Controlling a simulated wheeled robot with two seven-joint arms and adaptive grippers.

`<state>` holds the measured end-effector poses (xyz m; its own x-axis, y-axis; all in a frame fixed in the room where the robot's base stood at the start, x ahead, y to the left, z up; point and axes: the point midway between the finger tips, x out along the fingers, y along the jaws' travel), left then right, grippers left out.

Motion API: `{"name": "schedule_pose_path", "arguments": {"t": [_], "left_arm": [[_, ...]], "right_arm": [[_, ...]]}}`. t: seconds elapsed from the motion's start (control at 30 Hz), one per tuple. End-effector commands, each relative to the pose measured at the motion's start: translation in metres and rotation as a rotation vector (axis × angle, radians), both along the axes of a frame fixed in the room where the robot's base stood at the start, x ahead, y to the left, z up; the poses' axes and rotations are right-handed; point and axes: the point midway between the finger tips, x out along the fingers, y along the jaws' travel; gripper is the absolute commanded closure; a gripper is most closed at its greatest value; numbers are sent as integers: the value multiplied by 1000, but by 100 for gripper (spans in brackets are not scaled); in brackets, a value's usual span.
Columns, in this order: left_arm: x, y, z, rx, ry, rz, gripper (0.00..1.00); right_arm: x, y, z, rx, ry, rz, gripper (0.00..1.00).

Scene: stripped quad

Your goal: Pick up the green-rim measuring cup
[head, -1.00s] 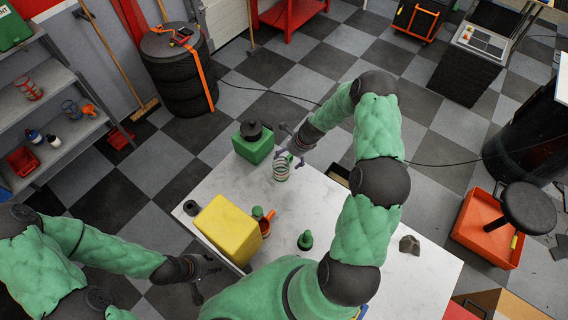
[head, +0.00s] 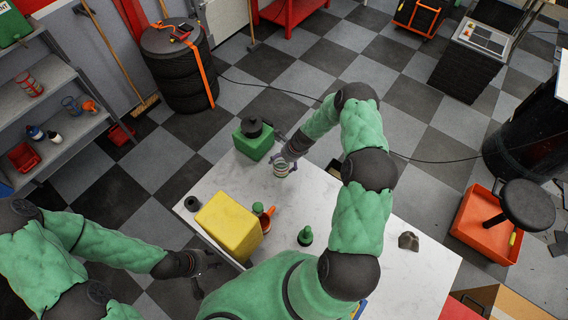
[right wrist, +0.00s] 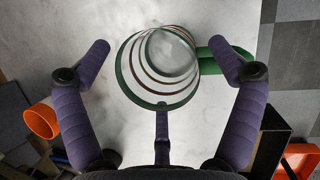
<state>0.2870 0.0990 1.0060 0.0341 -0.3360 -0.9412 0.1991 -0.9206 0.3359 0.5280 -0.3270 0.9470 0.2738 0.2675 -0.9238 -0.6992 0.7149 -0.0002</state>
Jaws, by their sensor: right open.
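The green-rim measuring cup (head: 281,170) is clear with colored bands and stands on the white table (head: 355,229). In the right wrist view the measuring cup (right wrist: 124,79) is seen from above, its green rim facing the camera and a green handle-like part reaching right. My right gripper (head: 287,163) is open at the cup. In the right wrist view its purple fingers (right wrist: 161,60) are spread to either side of the cup, with a third at the near side; I see no clear contact. My left gripper (head: 203,275) is open and empty, off the table's left edge.
A green canister with a black cap (head: 254,142) stands close behind the cup. A yellow container (head: 229,225), an orange funnel-like piece (head: 267,221), a small green bottle (head: 305,237) and a grey lump (head: 408,241) are also on the table.

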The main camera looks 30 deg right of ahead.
Motion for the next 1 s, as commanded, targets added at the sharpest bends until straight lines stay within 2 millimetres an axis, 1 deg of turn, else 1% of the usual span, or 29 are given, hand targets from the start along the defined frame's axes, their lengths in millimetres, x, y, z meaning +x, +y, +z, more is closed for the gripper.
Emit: {"name": "schedule_pose_path", "arguments": {"t": [0.03, 0.07, 0.1, 0.17, 0.2, 0.27, 0.3, 0.33, 0.67, 0.87, 1.0], "left_arm": [[0, 0, 0, 0, 0, 0, 60], [0, 0, 0, 0, 0, 0, 60], [0, 0, 0, 0, 0, 0, 60], [0, 0, 0, 0, 0, 0, 60], [0, 0, 0, 0, 0, 0, 60], [0, 0, 0, 0, 0, 0, 60], [0, 0, 0, 0, 0, 0, 60], [0, 0, 0, 0, 0, 0, 60], [0, 0, 2, 0, 0, 0, 60], [0, 0, 12, 0, 0, 0, 60], [0, 0, 25, 0, 0, 0, 60]], "right_arm": [[0, 0, 0, 0, 0, 0, 7], [0, 0, 0, 0, 0, 0, 13], [0, 0, 0, 0, 0, 0, 24], [0, 0, 0, 0, 0, 0, 41], [0, 0, 0, 0, 0, 0, 52], [0, 0, 0, 0, 0, 0, 69], [0, 0, 0, 0, 0, 0, 81], [0, 0, 0, 1, 1, 0, 86], [0, 0, 2, 1, 1, 0, 87], [0, 0, 15, 0, 0, 1, 87], [0, 0, 30, -1, -1, 2, 87]]}}
